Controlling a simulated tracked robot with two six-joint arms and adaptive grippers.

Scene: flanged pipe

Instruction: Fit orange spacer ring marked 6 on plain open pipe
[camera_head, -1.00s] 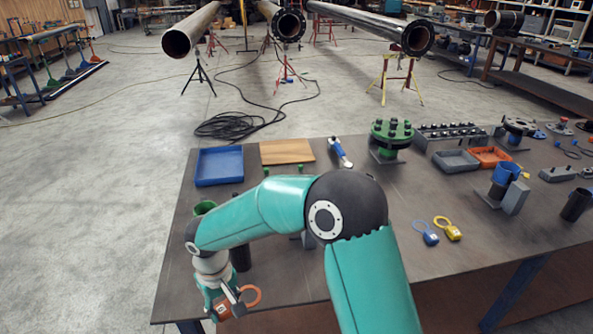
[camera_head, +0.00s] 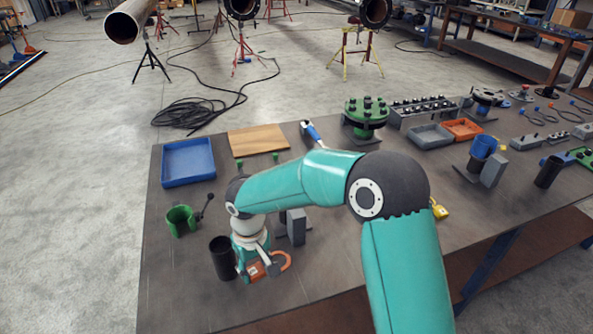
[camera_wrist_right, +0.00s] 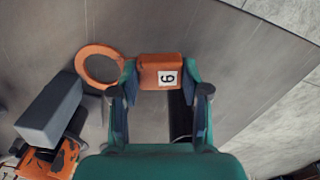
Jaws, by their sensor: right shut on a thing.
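My right gripper (camera_head: 257,271) is shut on the grip block of the orange spacer ring (camera_head: 282,261), above the table's front left part. In the right wrist view the block (camera_wrist_right: 160,72) sits between my fingertips and its white label reads as an upside-down 6. The ring loop (camera_wrist_right: 100,65) sticks out to the left, open and empty. A short black open-topped pipe (camera_head: 222,258) stands upright just left of my gripper in the head view. A large rusty pipe (camera_head: 128,22) with a plain open end lies on stands beyond the table. My left gripper is out of view.
A green holder with a lever (camera_head: 182,220), a blue tray (camera_head: 188,162) and a wooden board (camera_head: 258,141) lie left and behind. A grey block (camera_head: 296,226) stands close behind my gripper. Green flange (camera_head: 366,115) stands further back. Bare table lies along the left edge.

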